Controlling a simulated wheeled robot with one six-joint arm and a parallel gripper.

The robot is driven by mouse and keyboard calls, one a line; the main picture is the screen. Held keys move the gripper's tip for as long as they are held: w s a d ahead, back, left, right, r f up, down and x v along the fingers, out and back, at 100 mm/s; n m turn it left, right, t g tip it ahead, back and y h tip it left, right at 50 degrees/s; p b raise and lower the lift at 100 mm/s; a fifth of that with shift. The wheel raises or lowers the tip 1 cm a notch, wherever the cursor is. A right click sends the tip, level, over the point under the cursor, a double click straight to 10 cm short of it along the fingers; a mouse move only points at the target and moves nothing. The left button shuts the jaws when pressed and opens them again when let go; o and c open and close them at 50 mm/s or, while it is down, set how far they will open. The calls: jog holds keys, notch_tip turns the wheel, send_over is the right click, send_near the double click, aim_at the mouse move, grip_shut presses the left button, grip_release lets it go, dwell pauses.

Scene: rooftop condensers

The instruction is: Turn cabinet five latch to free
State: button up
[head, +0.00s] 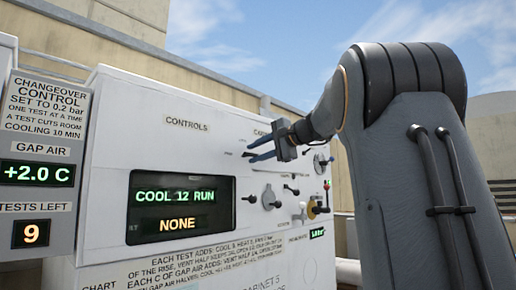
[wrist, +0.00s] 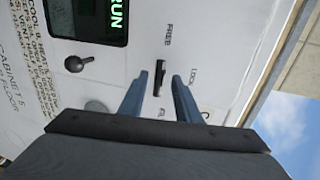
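The latch (wrist: 160,78) is a small dark bar on the white cabinet face in the wrist view. It runs nearly up and down in that picture. The word FREE stands above its upper end, and the word LOCK stands to its right. My gripper (wrist: 160,75) is open, with one blue finger on each side of the latch and a visible gap on both sides. I cannot tell how deep the fingertips reach. In the head view my gripper (head: 250,150) is at the upper part of the control panel (head: 120,110), and the latch is not clear there.
A dark display (head: 181,204) reads COOL 12 RUN and NONE. A black knob (wrist: 75,64) sits left of the latch in the wrist view. Several knobs and levers (head: 268,196) lie below my gripper in the head view. A sign panel (head: 40,105) stands at the left.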

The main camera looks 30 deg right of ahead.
jog(key=b+v, duration=0.2)
jog(key=v, duration=0.5)
jog(key=shift+s, duration=0.25)
jog(key=shift+r, duration=0.1)
